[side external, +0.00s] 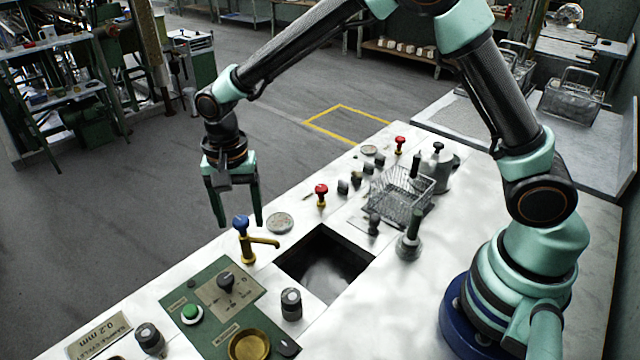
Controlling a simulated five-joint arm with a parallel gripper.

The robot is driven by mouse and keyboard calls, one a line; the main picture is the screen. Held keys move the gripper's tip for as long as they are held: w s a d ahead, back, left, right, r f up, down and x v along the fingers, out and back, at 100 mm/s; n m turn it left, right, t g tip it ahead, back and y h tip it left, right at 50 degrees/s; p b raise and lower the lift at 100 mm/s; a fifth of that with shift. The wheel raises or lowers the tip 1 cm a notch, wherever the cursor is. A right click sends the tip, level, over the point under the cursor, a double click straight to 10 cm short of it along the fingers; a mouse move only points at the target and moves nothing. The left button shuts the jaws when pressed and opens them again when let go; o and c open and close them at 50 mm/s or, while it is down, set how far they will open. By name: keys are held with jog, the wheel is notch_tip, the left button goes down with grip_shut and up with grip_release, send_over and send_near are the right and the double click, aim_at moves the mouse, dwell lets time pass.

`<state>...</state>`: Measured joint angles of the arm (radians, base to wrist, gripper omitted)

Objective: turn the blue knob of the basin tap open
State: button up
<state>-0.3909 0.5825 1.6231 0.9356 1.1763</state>
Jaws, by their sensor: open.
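The brass basin tap (262,241) stands at the far edge of the dark square basin (325,262), its spout pointing right over the basin's side. Its blue knob (240,223) sits on top of the tap body. In this view the fingertips appear beside and just above the blue knob. I cannot tell from this one view whether they touch it or how far apart they are in depth.
Two red-knobbed taps (321,193) stand farther along the white counter (200,262). A wire basket (400,190), a metal can (438,168) and a dark-handled tool (410,238) stand right of the basin. A green control panel (215,310) lies in front.

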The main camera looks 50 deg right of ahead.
grip_shut()
jog(key=shift+n, duration=0.4)
jog(key=n, duration=0.8)
jog(key=shift+r+n, duration=0.1)
jog(key=shift+n, duration=0.2)
jog(key=n, duration=0.4)
jog(key=shift+n, duration=2.2)
